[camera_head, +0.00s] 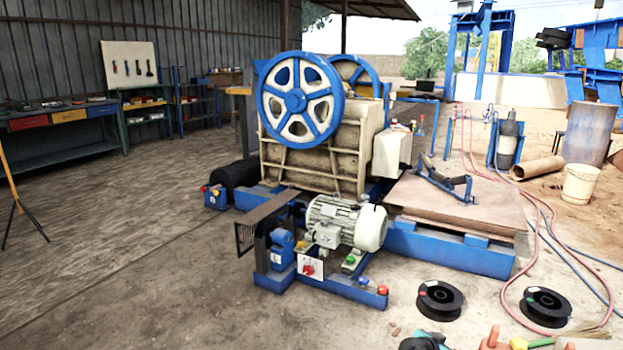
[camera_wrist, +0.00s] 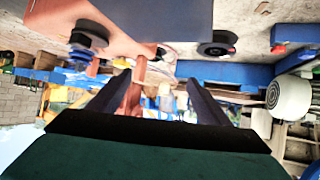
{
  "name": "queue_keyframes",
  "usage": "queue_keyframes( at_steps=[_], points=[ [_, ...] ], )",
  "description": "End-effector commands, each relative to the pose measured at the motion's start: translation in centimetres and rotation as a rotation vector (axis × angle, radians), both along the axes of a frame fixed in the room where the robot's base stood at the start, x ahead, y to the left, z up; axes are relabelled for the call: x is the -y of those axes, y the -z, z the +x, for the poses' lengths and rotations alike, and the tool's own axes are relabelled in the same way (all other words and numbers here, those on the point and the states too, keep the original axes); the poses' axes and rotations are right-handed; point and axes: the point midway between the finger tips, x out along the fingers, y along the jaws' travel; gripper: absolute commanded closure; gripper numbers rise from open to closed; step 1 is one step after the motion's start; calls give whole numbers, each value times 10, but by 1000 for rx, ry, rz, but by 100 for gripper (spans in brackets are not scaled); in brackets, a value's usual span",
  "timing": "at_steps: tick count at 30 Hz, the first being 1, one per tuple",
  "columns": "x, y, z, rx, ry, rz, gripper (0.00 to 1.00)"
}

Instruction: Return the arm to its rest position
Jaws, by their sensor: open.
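My gripper (camera_wrist: 158,82) shows in the wrist view, its two dark fingers apart with a gap between them. I see nothing clearly held between the fingers. The wrist picture looks upside down, with ground at the top and sky at the lower left. My gripper is not visible in the head view. The jaw crusher (camera_head: 323,150) stands at the middle of the head view, with a blue spoked flywheel (camera_head: 296,98). A pale green motor (camera_head: 343,222) sits before it on a blue frame, and a motor also shows at the right of the wrist view (camera_wrist: 290,96).
Two black reels lie on the ground, one nearer the middle (camera_head: 440,299) and one farther right (camera_head: 545,306). Red and blue hoses (camera_head: 545,218) run down the right. A wooden board (camera_head: 460,200) lies on a blue base. The concrete floor at left is largely clear.

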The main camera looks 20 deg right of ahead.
Motion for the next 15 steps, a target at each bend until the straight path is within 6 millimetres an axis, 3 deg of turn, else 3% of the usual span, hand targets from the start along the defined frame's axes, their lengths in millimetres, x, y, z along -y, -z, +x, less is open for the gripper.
queue_keyframes(
  at_steps=[1, 7, 15],
  points=[
    [-18, -5, 9, -6, -21, 19, 29],
    [-82, 6, 31, -46, -83, 95, 29],
    [-173, 22, 39, -153, -172, 204, 29]
  ],
)
